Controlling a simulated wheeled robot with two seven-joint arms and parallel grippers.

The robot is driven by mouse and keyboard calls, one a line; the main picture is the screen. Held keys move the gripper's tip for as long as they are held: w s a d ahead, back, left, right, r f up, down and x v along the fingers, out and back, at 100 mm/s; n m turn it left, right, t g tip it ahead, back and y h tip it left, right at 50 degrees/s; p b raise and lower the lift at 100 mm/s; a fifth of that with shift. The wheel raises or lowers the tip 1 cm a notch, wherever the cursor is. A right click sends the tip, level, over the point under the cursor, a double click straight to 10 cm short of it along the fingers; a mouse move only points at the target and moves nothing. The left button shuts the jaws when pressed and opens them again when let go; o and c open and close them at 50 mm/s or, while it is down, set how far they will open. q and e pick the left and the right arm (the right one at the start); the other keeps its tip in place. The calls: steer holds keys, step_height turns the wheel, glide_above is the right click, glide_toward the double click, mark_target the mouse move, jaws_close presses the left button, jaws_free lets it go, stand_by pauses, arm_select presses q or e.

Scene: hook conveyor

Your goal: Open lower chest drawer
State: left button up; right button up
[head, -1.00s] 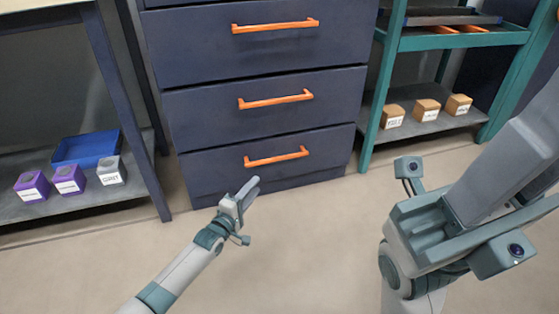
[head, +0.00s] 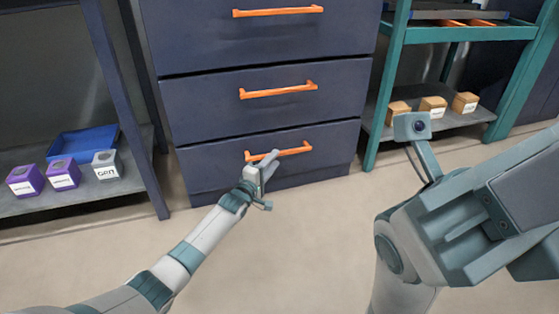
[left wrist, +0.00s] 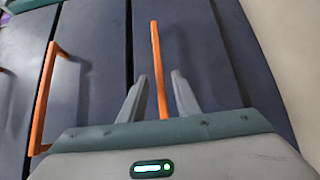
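The dark blue chest has three drawers in the head view, each with an orange bar handle. The lower drawer (head: 318,142) looks shut, flush with the front. My left gripper (head: 266,163) is in front of its orange handle (head: 296,151), near the handle's left part. In the left wrist view, my left gripper (left wrist: 158,94) is open, with a finger on either side of the lower handle (left wrist: 156,55). Neither finger clearly touches it. My right arm fills the right side of the head view; I cannot make out its fingertips.
The middle drawer handle (head: 278,91) is above. At left, a shelf (head: 110,195) holds a blue tray (head: 82,144), two purple boxes and a grey box. At right, a teal rack (head: 386,85) holds orange-brown boxes (head: 433,107). The floor before the chest is clear.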

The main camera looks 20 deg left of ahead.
arm_select(q)
steer(key=w+b, duration=0.1)
steer(key=w, duration=0.1)
steer(key=w+d+b, duration=0.1)
steer(key=w, duration=0.1)
steer(key=shift+w+f+b, duration=0.15)
steer(key=shift+w+b, duration=0.15)
steer(key=shift+w, duration=0.25)
jaws_close()
